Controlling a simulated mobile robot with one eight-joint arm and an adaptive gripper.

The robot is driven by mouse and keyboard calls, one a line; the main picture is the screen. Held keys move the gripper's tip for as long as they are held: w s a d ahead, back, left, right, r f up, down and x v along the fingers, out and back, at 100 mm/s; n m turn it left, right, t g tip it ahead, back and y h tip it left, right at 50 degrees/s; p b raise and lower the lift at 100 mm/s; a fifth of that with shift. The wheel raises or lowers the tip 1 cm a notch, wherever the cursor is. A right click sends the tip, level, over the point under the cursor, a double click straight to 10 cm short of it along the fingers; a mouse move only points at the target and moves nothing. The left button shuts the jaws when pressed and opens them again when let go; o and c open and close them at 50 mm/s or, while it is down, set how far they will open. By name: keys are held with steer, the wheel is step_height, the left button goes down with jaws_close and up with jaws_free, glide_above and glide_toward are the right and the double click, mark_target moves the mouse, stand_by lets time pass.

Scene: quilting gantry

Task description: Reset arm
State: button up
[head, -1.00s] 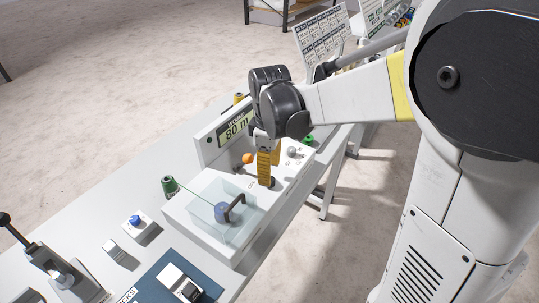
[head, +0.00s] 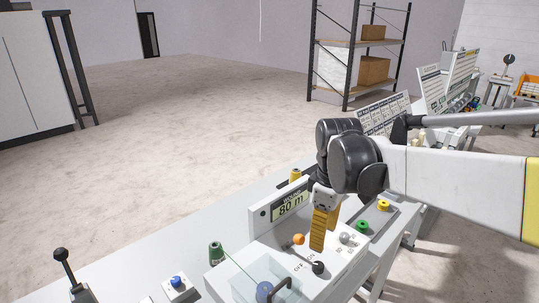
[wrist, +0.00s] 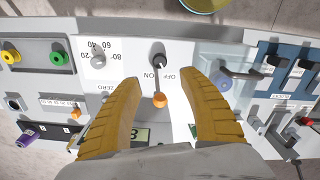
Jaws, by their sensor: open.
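My gripper (head: 321,232) points down over the winder's control panel, with its yellow fingers empty. In the wrist view my gripper (wrist: 165,92) has its fingers spread wide. An orange knob (wrist: 160,100) shows in the gap between them, beside the ON and OFF labels. A black knob (wrist: 158,59) shows just beyond it. In the head view the orange knob (head: 299,240) is left of the fingers and the black knob (head: 318,267) is below them. I cannot tell whether the fingers touch anything. The display (head: 291,206) reads 80 m.
A clear cover (head: 245,283) with a dark handle is at the panel's near left. A grey dial (head: 345,238), a green spool (head: 362,226) and a yellow spool (head: 384,206) are to the right. A green thread cone (head: 216,252) stands left.

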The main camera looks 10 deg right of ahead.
steer(key=s+m+t, duration=0.7)
steer(key=s+m, duration=0.3)
steer(key=s, duration=0.2)
steer(key=shift+s, duration=0.3)
steer(key=shift+c, duration=0.3)
